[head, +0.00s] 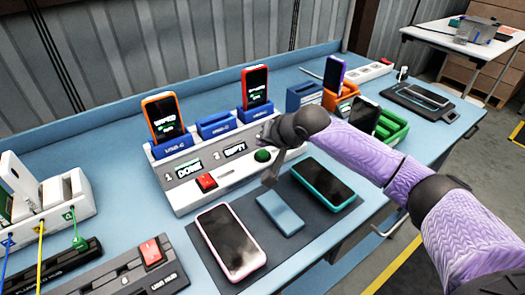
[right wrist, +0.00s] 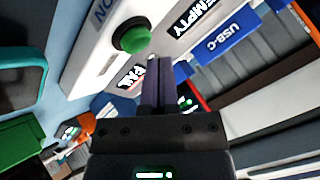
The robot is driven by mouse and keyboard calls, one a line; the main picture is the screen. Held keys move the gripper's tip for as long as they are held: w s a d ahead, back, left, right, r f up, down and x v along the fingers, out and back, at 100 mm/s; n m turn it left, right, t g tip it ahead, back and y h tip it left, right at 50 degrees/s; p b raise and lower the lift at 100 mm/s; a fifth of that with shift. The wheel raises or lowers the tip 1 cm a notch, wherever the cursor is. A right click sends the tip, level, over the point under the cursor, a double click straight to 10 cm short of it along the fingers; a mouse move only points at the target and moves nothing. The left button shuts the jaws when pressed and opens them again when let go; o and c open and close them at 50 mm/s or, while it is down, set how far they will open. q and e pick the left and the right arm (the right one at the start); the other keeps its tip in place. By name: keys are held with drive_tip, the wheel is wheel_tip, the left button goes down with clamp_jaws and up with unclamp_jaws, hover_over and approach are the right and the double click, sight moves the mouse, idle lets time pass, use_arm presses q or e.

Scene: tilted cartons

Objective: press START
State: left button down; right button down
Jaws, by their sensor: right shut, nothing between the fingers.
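A white charging dock (head: 215,185) stands on the blue table with a round green button (head: 262,155) on its front. The button also shows in the right wrist view (right wrist: 130,36), above and left of my fingertips. No START label is legible. My right gripper (head: 268,181) is shut and empty, in front of the dock near the green button. Its fingers (right wrist: 158,62) show in the right wrist view, apart from the button. My left gripper is not in view.
Phones stand in the dock, one in an orange case (head: 163,117), one in a red case (head: 255,87). A dark mat (head: 262,215) holds a pink-cased phone (head: 230,241), a teal-cased phone (head: 323,183) and a blue slab (head: 280,213). A green holder (head: 392,128) is at right.

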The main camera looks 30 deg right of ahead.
sight(264, 154)
drive_tip(key=shift+f, duration=0.15)
idle(0.6)
drive_tip(key=shift+f, duration=0.25)
drive_tip(key=shift+f, duration=0.5)
idle(0.7)
drive_tip(key=shift+p, duration=0.3)
drive_tip(key=shift+r+p, duration=0.9)
drive_tip(key=shift+p, duration=0.2)
wheel_tip(264, 154, up, 5)
drive_tip(key=p, duration=0.6)
drive_tip(key=shift+r, duration=0.15)
